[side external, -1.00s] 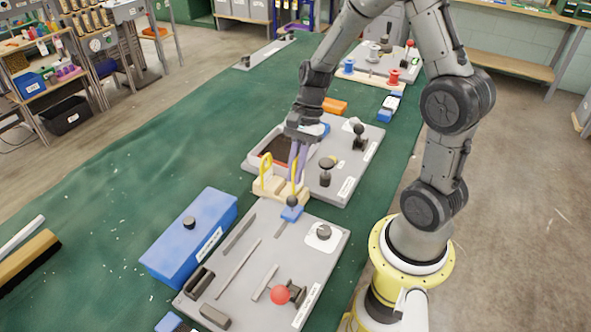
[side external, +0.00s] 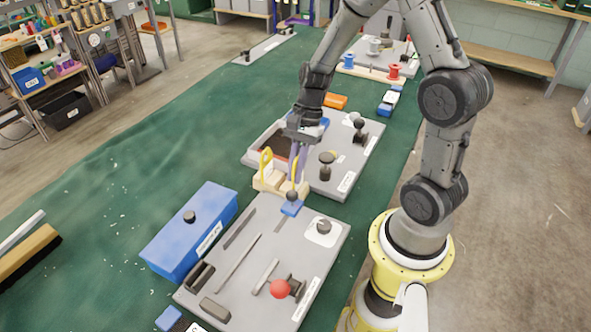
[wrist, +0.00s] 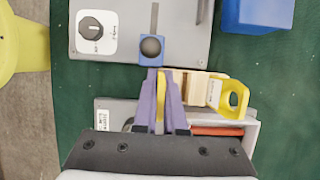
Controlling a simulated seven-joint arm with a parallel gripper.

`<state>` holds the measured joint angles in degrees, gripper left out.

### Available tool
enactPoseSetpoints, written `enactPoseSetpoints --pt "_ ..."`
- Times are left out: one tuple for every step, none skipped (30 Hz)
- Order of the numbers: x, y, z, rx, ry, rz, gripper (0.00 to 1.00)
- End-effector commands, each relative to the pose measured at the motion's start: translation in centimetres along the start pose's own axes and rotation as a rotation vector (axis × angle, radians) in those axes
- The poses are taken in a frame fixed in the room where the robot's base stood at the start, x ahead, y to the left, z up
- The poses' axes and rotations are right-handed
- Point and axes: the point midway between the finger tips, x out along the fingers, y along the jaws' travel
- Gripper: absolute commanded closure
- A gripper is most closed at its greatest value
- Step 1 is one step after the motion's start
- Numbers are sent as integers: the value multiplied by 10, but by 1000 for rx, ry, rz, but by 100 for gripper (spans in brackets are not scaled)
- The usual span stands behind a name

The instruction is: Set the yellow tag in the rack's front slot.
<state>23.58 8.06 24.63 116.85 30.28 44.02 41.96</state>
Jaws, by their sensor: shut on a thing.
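My gripper (wrist: 163,98) has purple fingers shut on a thin yellow tag (wrist: 160,108). In the side view, my gripper (side external: 297,172) points down at the right end of the wooden rack (side external: 266,181), with the held tag showing as a yellow strip beside the fingers. The rack (wrist: 194,90) lies just right of the fingers in the wrist view. A second yellow tag with a looped top (side external: 265,161) stands upright at the rack's left end; it also shows in the wrist view (wrist: 236,99). The held tag's lower end and the front slot are hidden, so I cannot tell whether it is seated.
A blue block with a dark round knob (side external: 291,207) sits close by the fingers on a grey board (side external: 250,290). A blue box (side external: 190,232) stands left of that board. A grey tray panel (side external: 340,180) with dark knobs lies behind the rack.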

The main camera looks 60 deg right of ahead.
Motion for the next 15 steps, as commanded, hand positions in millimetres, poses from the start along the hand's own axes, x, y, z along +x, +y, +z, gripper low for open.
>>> enactPoseSetpoints --pt "0 0 0 0 0 0 100" --pt "0 0 0 0 0 0 100" --pt "0 0 0 0 0 0 100" --pt "0 0 0 0 0 0 100" --pt "0 0 0 0 0 0 100" --pt "1 0 0 0 0 0 100" --pt "1 0 -1 0 0 0 100" --pt "2 0 -1 0 0 1 100" --pt "3 0 -1 0 0 1 100" --pt "4 0 -2 0 0 1 100" --pt "4 0 -2 0 0 0 100" --pt "5 0 -2 0 0 0 100" --pt "6 0 -3 0 0 0 100" --pt "7 0 -3 0 0 0 100" --pt "7 0 -3 0 0 0 100"
